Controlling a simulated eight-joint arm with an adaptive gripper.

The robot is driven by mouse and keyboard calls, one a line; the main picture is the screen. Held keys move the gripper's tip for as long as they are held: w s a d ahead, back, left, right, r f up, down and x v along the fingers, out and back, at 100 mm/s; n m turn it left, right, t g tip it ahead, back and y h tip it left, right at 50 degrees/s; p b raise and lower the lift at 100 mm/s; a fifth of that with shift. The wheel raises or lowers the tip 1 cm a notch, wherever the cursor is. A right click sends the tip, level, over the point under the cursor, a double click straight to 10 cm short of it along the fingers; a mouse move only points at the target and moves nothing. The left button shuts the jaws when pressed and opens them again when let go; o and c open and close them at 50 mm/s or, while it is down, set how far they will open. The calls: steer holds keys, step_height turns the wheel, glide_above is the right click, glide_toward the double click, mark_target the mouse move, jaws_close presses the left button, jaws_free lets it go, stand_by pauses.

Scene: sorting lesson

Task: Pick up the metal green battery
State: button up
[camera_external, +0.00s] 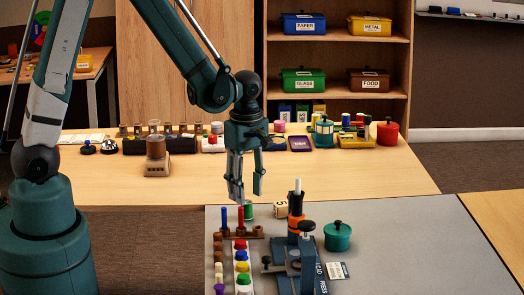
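A small green cylinder (249,211) stands upright near the back edge of the grey mat (420,240); it looks like the green battery, but it is too small to be sure of its metal or marking. My gripper (247,191) hangs pointing down a little above this cylinder in the picture, with its two fingers apart and nothing visible between them. The exact gap in depth between the fingers and the cylinder cannot be told.
Close by stand a brown rack (240,234) with blue and red pegs, a numbered cream block (281,206), an orange and black device (296,215), a blue press (308,266) and a teal pot (337,237). The mat's right side is clear.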

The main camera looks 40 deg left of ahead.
mark_target(246, 205)
stand_by(0.3)
steer(key=shift+f+b, duration=0.9)
steer(key=shift+f, duration=1.7)
steer(key=shift+s, duration=0.1)
steer(key=c, duration=1.1)
